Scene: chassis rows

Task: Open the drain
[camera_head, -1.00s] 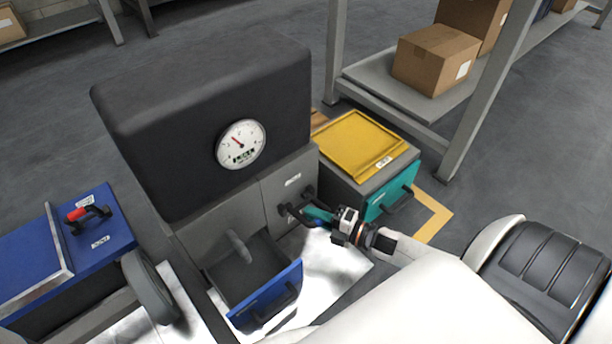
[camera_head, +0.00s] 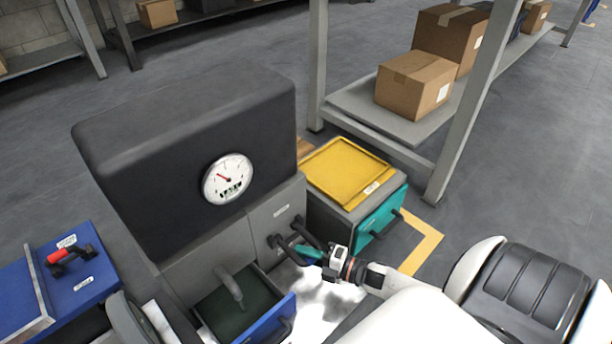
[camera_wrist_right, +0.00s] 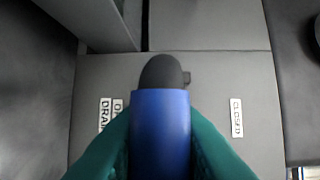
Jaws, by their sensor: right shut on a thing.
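The drain lever shows in the right wrist view as a blue handle (camera_wrist_right: 160,130) with a dark rounded end. It sits between the teal fingers of my right gripper (camera_wrist_right: 160,150), which is shut on it. The lever's dark end points toward the grey panel. A DRAIN label (camera_wrist_right: 105,115) and a partly hidden label lie left of the handle, and a CLOSED label (camera_wrist_right: 236,117) lies right. In the head view, my right gripper (camera_head: 308,252) is at the front of the grey machine (camera_head: 240,245), beside dark curved fittings (camera_head: 283,241). My left gripper is not in view.
A dial gauge (camera_head: 228,178) is on the machine's dark upper body. A blue-fronted drawer (camera_head: 265,322) stands open below. A yellow-topped unit (camera_head: 345,172) with a teal front is behind the gripper. A blue box (camera_head: 85,285) with a red-gripped handle is at left.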

